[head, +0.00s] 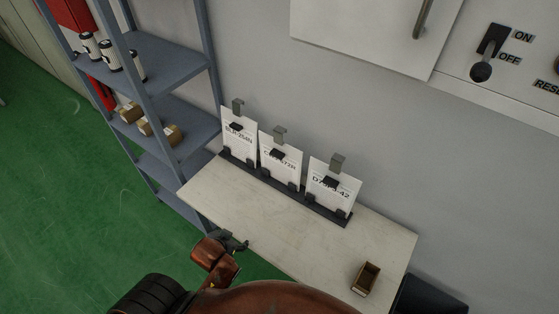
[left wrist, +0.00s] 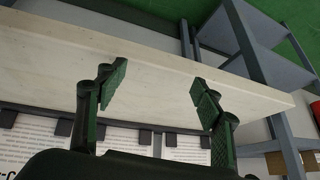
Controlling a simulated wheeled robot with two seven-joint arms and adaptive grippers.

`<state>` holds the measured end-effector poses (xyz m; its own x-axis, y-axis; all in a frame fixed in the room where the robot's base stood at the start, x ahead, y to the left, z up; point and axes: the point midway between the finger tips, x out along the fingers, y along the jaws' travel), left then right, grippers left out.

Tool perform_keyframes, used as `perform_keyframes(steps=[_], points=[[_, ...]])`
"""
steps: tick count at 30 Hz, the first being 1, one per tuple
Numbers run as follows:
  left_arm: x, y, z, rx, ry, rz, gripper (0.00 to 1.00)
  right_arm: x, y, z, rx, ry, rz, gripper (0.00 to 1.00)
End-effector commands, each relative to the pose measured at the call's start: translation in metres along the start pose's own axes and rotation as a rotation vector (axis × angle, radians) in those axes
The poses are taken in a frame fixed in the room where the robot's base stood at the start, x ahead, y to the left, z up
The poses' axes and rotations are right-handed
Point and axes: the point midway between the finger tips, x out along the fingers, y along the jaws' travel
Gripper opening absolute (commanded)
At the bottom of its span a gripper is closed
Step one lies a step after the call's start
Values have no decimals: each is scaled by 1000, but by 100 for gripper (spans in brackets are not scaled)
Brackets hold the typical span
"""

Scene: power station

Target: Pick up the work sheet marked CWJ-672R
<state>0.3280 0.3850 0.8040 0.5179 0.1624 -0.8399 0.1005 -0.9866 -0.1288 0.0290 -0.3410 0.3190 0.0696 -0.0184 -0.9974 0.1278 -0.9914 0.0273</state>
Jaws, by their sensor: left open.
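The middle work sheet (head: 288,169) stands in a dark rack (head: 317,209) at the back of the pale table, against the wall. Its marking is small but looks like CWJ-672R. A grey clip and a black piece sit at its top. My left gripper (head: 233,243) is at the table's front left edge, in front of and apart from the sheets. In the left wrist view my left gripper (left wrist: 158,88) is open with nothing between its fingers. Parts of white printed sheets show low in that view, partly hidden by the gripper body. My right gripper is not in view.
Two other sheets flank the middle one: a left sheet (head: 240,148) and a right sheet (head: 328,195), marked D7?-42. A small open brown box (head: 366,279) stands on the table (head: 225,195) at right. A blue-grey shelf (head: 165,65) stands at left. The tabletop's middle is clear.

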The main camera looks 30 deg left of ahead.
Motion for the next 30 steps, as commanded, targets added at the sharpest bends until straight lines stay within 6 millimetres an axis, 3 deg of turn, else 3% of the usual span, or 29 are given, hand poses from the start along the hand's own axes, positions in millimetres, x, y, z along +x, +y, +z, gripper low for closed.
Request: perform_keyframes(steps=[11, 16, 21, 24, 30], points=[[20, -21, -97, -58, 322, -35, 61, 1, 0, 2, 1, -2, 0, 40], [15, -27, -171, -74, 577, -3, 61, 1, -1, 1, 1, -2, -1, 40], [-7, -18, -242, -60, 846, 103, 61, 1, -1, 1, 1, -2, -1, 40], [-19, -11, -264, -44, 942, 165, 61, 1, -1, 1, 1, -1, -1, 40], [-29, -2, -284, -27, 1017, 228, 61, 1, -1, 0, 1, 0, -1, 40]])
